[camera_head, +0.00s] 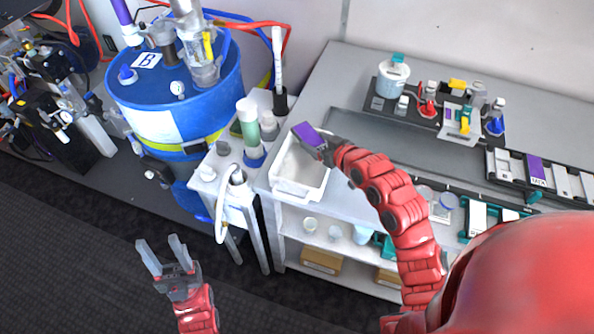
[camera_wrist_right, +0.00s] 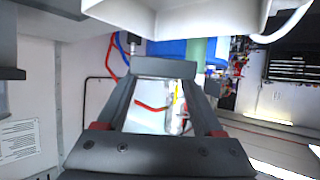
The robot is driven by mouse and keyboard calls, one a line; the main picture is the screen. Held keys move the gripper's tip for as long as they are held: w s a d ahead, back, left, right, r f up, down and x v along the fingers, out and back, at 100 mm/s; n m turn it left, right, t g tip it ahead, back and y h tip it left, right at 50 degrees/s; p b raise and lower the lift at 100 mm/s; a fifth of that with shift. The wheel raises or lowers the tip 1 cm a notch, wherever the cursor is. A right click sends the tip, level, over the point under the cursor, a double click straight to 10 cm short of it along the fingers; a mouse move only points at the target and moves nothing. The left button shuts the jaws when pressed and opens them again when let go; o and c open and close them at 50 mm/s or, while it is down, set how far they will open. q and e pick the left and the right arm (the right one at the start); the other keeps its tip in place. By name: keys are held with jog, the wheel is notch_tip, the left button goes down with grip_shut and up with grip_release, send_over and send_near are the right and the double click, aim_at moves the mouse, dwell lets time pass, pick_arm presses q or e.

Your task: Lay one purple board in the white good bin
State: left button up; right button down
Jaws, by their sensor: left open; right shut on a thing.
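A purple board (camera_head: 308,134) is held in my right gripper (camera_head: 322,147) over the white bin (camera_head: 289,188), near its upper rim. In the head view the board overlaps the bin's opening, and I cannot tell its exact height above it. The right wrist view shows my right gripper's dark fingers (camera_wrist_right: 165,110), but the board is hard to make out there. My left gripper (camera_head: 163,252) is open and empty, over the dark floor at lower left, away from the bin. Another purple piece (camera_head: 536,170) lies in the rack at the right.
A blue drum (camera_head: 180,95) with fittings stands left of the bin. A white side stand (camera_head: 215,170) with a green-and-white bottle (camera_head: 248,122) is beside it. A grey bench (camera_head: 350,85) carries a parts tray with a white tub (camera_head: 392,78) and a slotted rack (camera_head: 500,165) at right.

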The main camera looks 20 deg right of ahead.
jog(key=shift+f, duration=0.5)
jog(key=shift+f+b, duration=1.55)
jog(key=shift+f, duration=0.85)
jog(key=shift+d, duration=0.1)
grip_release()
jog(key=shift+r, duration=0.1)
jog(key=p+v, duration=0.6)
jog(key=v, duration=1.1)
jog(key=shift+s, duration=0.2)
